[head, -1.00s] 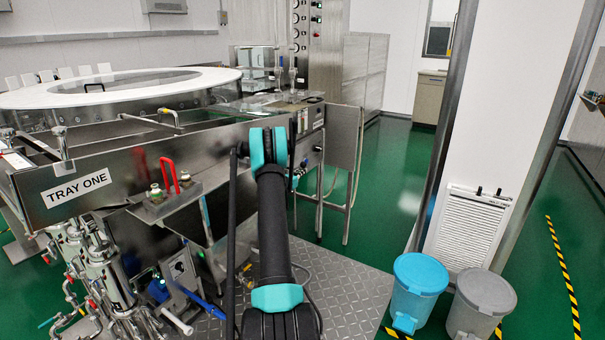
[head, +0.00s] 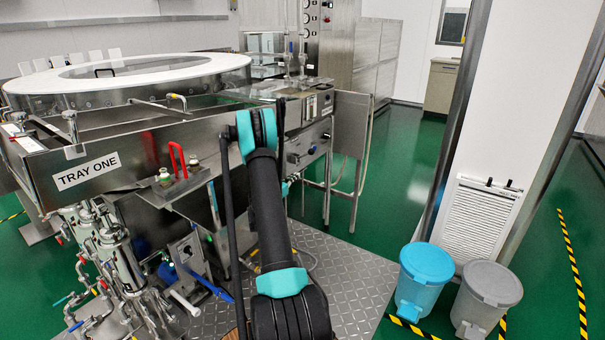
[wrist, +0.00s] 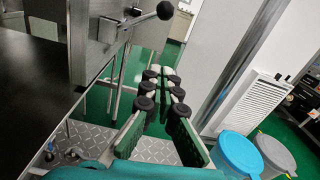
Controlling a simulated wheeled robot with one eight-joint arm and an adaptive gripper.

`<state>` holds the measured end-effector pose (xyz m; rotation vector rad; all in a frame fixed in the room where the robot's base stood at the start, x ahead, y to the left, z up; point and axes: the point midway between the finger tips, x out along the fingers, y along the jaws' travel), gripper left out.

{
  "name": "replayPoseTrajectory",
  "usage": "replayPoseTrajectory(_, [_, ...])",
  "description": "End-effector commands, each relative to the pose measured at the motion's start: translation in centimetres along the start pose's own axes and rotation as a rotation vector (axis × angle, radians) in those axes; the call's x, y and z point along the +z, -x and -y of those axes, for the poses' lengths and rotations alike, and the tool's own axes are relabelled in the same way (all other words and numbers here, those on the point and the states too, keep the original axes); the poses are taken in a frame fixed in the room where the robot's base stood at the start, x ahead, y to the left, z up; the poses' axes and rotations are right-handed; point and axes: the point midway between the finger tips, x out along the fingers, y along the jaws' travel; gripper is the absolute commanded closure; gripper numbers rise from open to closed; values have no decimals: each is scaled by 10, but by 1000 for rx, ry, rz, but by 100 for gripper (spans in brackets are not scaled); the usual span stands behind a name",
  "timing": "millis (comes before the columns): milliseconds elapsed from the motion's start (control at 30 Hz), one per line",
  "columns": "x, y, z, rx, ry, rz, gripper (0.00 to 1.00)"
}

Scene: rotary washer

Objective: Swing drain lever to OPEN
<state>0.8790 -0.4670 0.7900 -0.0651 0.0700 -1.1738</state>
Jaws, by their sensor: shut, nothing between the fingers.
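No lever bears a readable "drain" mark. In the wrist view a steel lever with a black ball knob (wrist: 165,10) sticks out from a steel box, its rod running down to the left. My gripper (wrist: 162,78) is shut and empty, pointing ahead below and apart from this knob. A long blue handle (head: 213,286) sits low on the pipework left of my arm.
The steel rotary washer (head: 120,135) with its "TRAY ONE" sign (head: 87,171) fills the left. A blue bin (head: 425,270) and a grey bin (head: 486,300) stand right, beside a white column (head: 510,130). Green floor (head: 395,180) is clear behind.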

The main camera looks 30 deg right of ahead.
Motion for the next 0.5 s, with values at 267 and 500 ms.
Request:
replayPoseTrajectory(267, [0, 41, 0, 0, 0, 0, 100])
replayPoseTrajectory(500, [0, 49, 0, 1, 0, 0, 100])
